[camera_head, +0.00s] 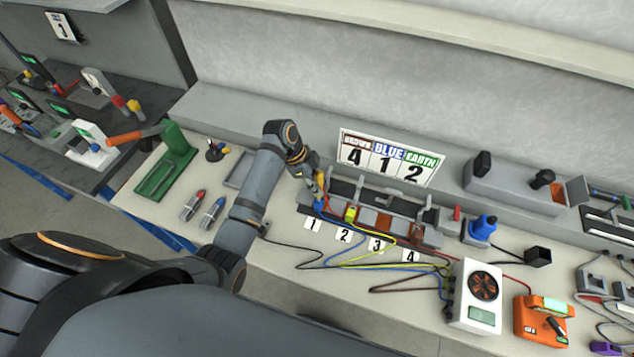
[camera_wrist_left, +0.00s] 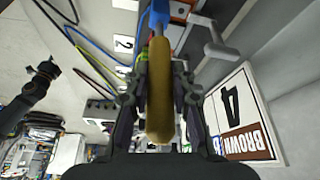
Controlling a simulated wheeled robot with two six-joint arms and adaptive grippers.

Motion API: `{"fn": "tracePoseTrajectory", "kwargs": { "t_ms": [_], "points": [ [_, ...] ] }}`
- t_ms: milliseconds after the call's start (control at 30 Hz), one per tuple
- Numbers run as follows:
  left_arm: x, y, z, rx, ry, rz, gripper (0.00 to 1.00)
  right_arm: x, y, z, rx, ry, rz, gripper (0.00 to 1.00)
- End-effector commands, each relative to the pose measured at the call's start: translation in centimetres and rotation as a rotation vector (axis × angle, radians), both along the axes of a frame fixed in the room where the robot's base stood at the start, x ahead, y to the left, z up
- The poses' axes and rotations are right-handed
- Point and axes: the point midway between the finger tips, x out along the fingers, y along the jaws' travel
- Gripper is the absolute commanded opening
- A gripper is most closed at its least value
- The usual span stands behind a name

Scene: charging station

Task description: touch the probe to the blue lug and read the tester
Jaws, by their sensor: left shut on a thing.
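My left gripper (camera_head: 314,190) is shut on a yellow-brown handle, which I take to be the probe (camera_wrist_left: 160,90). It is over the left end of the terminal row. In the left wrist view the handle's far end meets a blue part, seemingly the blue lug (camera_wrist_left: 159,15); I cannot tell whether they touch. In the head view the blue lug (camera_head: 319,206) is by label 1.
A sign (camera_head: 388,159) reads BROWN 4, BLUE 1, EARTH 2. A yellow lug (camera_head: 351,214) is near label 2. Loose cables (camera_head: 345,262) cross the table front. An orange device (camera_head: 541,320) stands right of the white box. A green stand (camera_head: 168,163) is at left.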

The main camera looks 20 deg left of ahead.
Motion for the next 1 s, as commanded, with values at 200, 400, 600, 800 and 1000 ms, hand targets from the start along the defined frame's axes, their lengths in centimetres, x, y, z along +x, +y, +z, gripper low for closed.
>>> {"fn": "tracePoseTrajectory", "kwargs": {
  "t_ms": [200,400,600,800,1000],
  "points": [
    [-0.01,-0.01,-0.49,0.000,0.000,0.000,0.00,-0.03,-0.01,-0.25,0.000,0.001,0.000,0.40],
    [-0.01,-0.01,-0.57,0.000,0.000,0.000,0.00,-0.07,-0.02,-0.24,0.000,0.002,0.000,0.40],
    [-0.02,-0.01,-0.56,0.000,0.001,0.000,0.00,-0.10,-0.03,-0.03,0.000,0.002,0.000,0.40],
    [-0.04,-0.01,-0.64,0.000,0.001,0.000,0.00,-0.12,-0.06,0.21,-0.001,0.003,0.000,0.40],
    [-0.04,-0.01,-0.77,0.000,0.001,0.000,0.00,-0.14,-0.13,0.31,-0.002,0.003,0.001,0.40]
  ]
}}
